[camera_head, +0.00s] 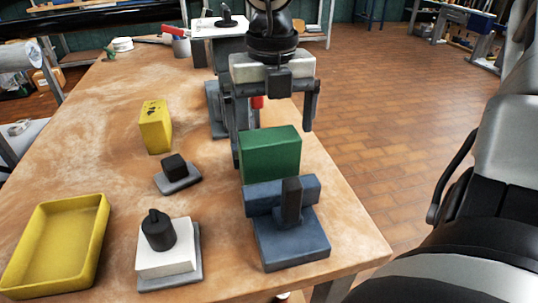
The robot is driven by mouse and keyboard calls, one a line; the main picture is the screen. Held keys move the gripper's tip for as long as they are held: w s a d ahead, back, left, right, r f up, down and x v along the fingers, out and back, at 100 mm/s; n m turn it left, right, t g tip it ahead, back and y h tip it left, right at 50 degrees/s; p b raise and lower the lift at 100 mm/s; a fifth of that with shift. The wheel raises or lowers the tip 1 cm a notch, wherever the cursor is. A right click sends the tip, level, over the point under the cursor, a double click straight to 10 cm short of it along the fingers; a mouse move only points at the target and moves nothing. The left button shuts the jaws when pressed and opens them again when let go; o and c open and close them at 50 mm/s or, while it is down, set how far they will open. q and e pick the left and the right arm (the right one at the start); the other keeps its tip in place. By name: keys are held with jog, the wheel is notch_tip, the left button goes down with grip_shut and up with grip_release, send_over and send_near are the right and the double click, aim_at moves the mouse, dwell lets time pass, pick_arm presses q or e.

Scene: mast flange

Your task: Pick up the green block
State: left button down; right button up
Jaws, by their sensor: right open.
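The green block (270,154) is at the right side of the wooden workbench, just behind a blue-grey fixture (293,246) that hides its lower edge. I cannot tell whether it rests on the bench or on part of the fixture. My right gripper (271,122) points down at the block from behind and above. Its fingers are spread wide, one towards each side of the block, with nothing held between them. I cannot tell whether either finger touches the block. My left gripper is out of view.
A yellow block (156,127), a small black block on a grey plate (179,185), a black knob on a white block (166,262) and a yellow tray (96,213) are on the workbench (113,181) to the left. The bench's right edge is close to the fixture.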

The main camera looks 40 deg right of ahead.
aim_at(269, 135)
notch_tip(269, 135, down, 5)
jog(key=shift+w+a+f, duration=0.1)
jog(key=shift+w+f, duration=0.05)
jog(key=c, duration=1)
jog(key=shift+c, duration=0.2)
jog(key=shift+r, duration=0.2)
